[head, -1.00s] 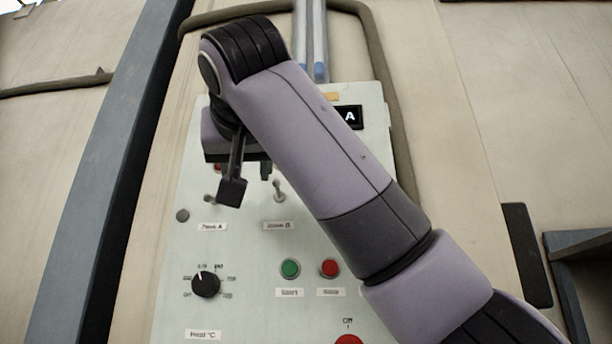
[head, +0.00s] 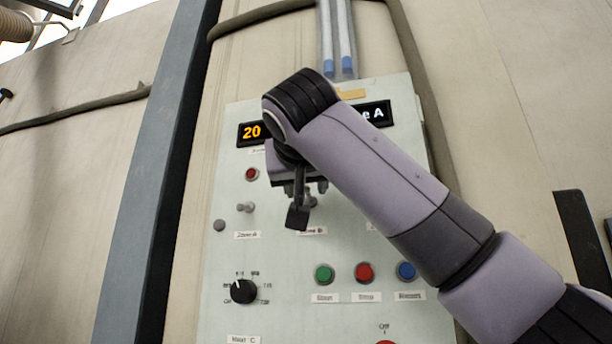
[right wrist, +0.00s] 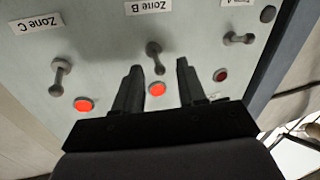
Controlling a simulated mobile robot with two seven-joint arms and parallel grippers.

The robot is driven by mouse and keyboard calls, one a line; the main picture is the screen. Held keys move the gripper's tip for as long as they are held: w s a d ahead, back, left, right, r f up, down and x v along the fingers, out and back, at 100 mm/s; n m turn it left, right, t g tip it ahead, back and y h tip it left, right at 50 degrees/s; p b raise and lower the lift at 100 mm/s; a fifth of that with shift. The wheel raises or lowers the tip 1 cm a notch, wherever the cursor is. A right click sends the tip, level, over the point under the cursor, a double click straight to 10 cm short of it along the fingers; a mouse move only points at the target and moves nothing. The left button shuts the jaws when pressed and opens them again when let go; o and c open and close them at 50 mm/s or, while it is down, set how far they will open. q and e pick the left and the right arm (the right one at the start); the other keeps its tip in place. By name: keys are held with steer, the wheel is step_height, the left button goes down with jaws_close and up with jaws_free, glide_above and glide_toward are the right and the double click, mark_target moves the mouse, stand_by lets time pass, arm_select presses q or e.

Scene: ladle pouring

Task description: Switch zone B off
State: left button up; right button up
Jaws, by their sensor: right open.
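The zone B switch (right wrist: 154,57) is a small metal toggle, its lever pointing toward its lit red lamp (right wrist: 157,88). The "Zone B" label (right wrist: 148,7) appears upside down in the right wrist view. My right gripper (right wrist: 160,66) is open and empty, with its two black fingers on either side of the zone B lever; I cannot tell whether they touch it. In the head view the right gripper (head: 300,212) hangs in front of the zone B switch and mostly hides it; its label (head: 312,231) shows just below. My left gripper is not in view.
The zone C toggle (right wrist: 58,76) points toward its lit lamp (right wrist: 83,104). The zone A toggle (right wrist: 238,38) points sideways and its lamp (right wrist: 221,75) is dark. Below are a heat dial (head: 244,291) and green (head: 324,274), red (head: 364,272) and blue (head: 406,271) buttons.

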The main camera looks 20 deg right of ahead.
steer(key=shift+w, duration=0.2)
jaws_close()
steer(key=shift+f, duration=0.1)
